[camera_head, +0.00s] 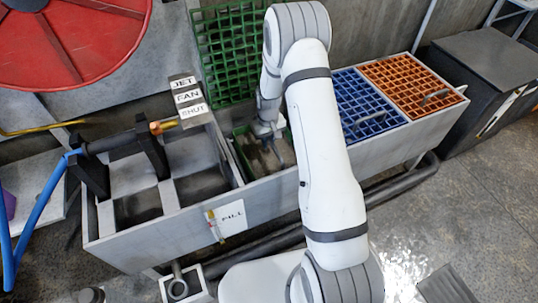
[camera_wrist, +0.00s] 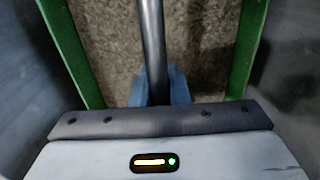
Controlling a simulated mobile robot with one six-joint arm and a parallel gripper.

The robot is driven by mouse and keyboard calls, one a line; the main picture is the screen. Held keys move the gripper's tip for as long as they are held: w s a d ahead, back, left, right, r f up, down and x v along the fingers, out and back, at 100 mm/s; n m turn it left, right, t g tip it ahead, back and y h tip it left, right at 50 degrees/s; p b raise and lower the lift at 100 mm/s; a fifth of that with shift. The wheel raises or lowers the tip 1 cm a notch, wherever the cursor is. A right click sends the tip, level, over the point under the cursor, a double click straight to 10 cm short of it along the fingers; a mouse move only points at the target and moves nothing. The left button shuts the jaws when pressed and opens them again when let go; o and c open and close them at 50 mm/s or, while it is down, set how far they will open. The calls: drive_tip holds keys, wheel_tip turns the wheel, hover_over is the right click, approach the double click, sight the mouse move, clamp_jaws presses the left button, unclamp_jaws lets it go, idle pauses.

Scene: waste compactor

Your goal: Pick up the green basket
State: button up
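The green basket (camera_head: 241,158) sits down in a middle compartment of the grey trough, its rim near the trough's top edge. In the wrist view its green side rims (camera_wrist: 72,52) run along both sides, with a rough brown-grey surface between them. A dark handle bar (camera_wrist: 153,40) runs down the middle. My gripper (camera_head: 270,133) reaches down over the basket. In the wrist view the blue-grey fingers (camera_wrist: 160,88) lie on both sides of the bar, close to it. The bar covers the space between them, so a grip on it cannot be made out.
A green grid lid (camera_head: 228,45) stands raised behind the basket. Blue (camera_head: 368,105) and orange (camera_head: 412,82) grids cover compartments on the right. On the left are open compartments, a JET FAN SHUT sign (camera_head: 188,97), a blue hose (camera_head: 38,210) and a red wheel (camera_head: 70,40).

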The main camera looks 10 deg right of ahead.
clamp_jaws()
drive_tip(key=shift+r, duration=0.15)
